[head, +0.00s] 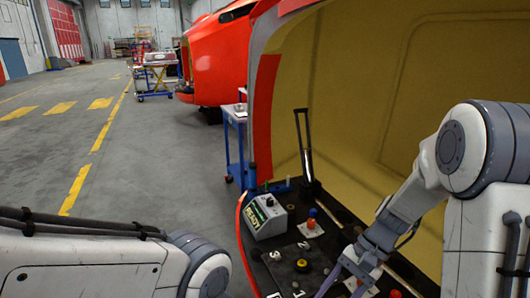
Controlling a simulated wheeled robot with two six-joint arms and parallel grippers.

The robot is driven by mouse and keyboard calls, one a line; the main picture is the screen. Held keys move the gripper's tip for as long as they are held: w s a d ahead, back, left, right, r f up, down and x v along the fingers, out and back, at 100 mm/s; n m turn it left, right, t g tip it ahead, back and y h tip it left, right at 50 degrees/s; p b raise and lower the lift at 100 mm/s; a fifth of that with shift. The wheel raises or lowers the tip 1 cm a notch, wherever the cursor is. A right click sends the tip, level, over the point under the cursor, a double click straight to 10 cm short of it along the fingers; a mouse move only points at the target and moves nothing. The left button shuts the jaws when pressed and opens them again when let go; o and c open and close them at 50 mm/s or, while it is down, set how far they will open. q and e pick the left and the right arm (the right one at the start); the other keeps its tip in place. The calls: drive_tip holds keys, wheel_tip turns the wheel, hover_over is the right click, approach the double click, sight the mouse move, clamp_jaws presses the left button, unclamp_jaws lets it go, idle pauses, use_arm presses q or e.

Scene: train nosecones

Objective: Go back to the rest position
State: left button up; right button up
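My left arm (100,262) comes in low at the left, and its rounded joint shows near the bottom edge. Its gripper is outside the view. My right arm (440,170) reaches in from the right and bends down over the dark work surface (335,250). The purplish end of my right gripper (345,284) is at the bottom edge. Two finger-like parts stand apart there, but their tips are cut off, so I cannot tell whether it is open or shut. I cannot see whether it holds anything.
The yellowish nosecone shell (360,90) rises behind. A blue cart (234,140) stands beyond. The floor (130,170) at left is clear.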

drive_tip(key=s+a+r+n+t+h+p, duration=0.1)
drive_tip(key=s+a+r+n+h, duration=0.1)
drive_tip(key=s+a+r+n, duration=0.2)
drive_tip(key=s+a+r+n+t+h+p, duration=0.1)
drive_tip(key=s+a+r+n, duration=0.4)
drive_tip(key=s+n, duration=0.5)
drive_tip(key=a+n+t+h, duration=0.1)
drive_tip(key=h, duration=0.1)
drive_tip(key=shift+a+n+h, duration=0.25)
drive_tip(key=shift+n+h, duration=0.05)
drive_tip(key=shift+n, duration=0.1)
drive_tip(key=shift+s, duration=0.1)
